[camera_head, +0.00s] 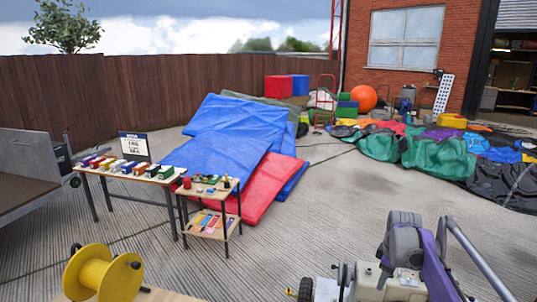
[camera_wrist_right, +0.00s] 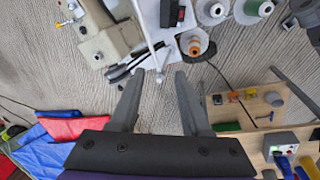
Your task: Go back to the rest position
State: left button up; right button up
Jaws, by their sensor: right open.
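My right gripper (camera_wrist_right: 157,80) is open in the right wrist view. Its two grey fingers stand apart with nothing between them, above bare concrete ground. In the head view my grey and purple right arm (camera_head: 432,262) shows at the lower right, and its fingertips cannot be made out there. My left gripper is not in view.
A beige machine (camera_wrist_right: 105,42) and thread spools (camera_wrist_right: 210,12) lie beyond my right fingers. A wooden table (camera_head: 222,187) and a long table with coloured boxes (camera_head: 118,168) stand left. A yellow reel (camera_head: 100,275) is near front left. Blue mats (camera_head: 222,150) lie behind.

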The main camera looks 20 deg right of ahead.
jog(key=s+a+r+m+t+p, duration=0.1)
jog(key=s+a, duration=0.3)
jog(key=a, duration=0.5)
jog(key=s+a+r+m, duration=0.2)
jog(key=s+a, duration=0.1)
jog(key=a, duration=0.7)
jog(key=s+a+f+m+t+p, duration=0.1)
jog(key=s+a+f, duration=0.2)
jog(key=s+a, duration=0.3)
jog(key=s+a+f+m+t+y, duration=0.1)
jog(key=s+a+f+m, duration=0.1)
jog(key=s+a+f, duration=0.2)
jog(key=s+a, duration=0.3)
jog(key=s, duration=0.2)
jog(key=shift+s+a+p, duration=0.25)
jog(key=shift+p, duration=0.15)
jog(key=shift+d, duration=0.1)
